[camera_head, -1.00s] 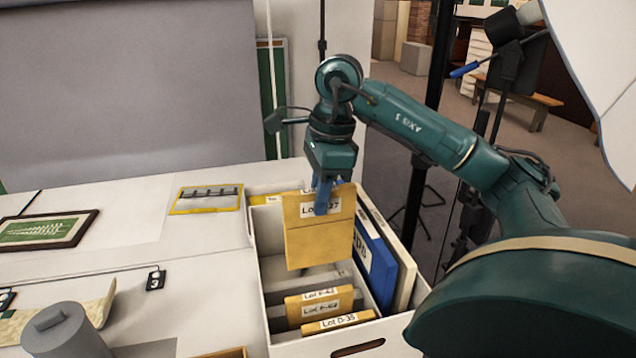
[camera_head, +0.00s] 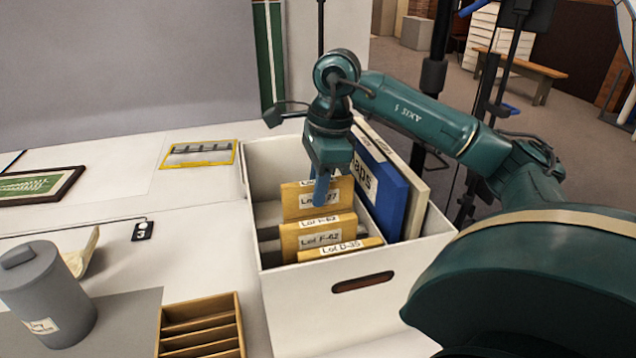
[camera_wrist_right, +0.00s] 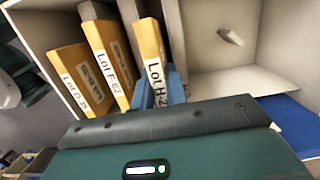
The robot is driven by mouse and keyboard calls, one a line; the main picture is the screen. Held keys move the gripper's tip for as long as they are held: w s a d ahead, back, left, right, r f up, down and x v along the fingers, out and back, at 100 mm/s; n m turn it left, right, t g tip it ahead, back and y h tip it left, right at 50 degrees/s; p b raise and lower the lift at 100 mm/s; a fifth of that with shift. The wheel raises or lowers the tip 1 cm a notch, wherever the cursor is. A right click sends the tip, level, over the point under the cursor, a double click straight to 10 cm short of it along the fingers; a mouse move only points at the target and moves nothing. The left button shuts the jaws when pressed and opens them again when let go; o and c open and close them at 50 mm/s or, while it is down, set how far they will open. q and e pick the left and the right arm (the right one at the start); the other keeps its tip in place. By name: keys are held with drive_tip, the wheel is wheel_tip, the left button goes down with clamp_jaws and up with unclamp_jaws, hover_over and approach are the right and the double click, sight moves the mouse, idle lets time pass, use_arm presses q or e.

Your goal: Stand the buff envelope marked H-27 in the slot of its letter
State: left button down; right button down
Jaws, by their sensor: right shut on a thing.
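The buff envelope marked H-27 (camera_head: 292,205) is upright inside the white box (camera_head: 290,286), behind the envelope labelled Lot F-62 (camera_head: 289,240). My right gripper (camera_head: 321,190) is shut on its top edge, with blue fingers partly covering the label. The right wrist view shows the envelope (camera_wrist_right: 151,52) between the blue fingers (camera_wrist_right: 160,92), its label reading "Lot H-2" before the fingers hide the rest. Its bottom edge is hidden, so I cannot tell whether it touches the box floor. My left gripper is not in view.
Lot D-35 (camera_head: 340,250) leans at the box's front. A blue folder (camera_head: 385,190) and a cream one (camera_head: 413,205) stand along its right side. A grey canister (camera_head: 48,300) and a wooden rack (camera_head: 200,335) are left of the box.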

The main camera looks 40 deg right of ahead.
drive_tip(key=shift+f, duration=0.3)
drive_tip(key=shift+f+b, duration=0.85)
drive_tip(key=shift+f, duration=0.05)
drive_tip(key=c, duration=1.3)
unclamp_jaws()
drive_tip(key=shift+c, duration=0.2)
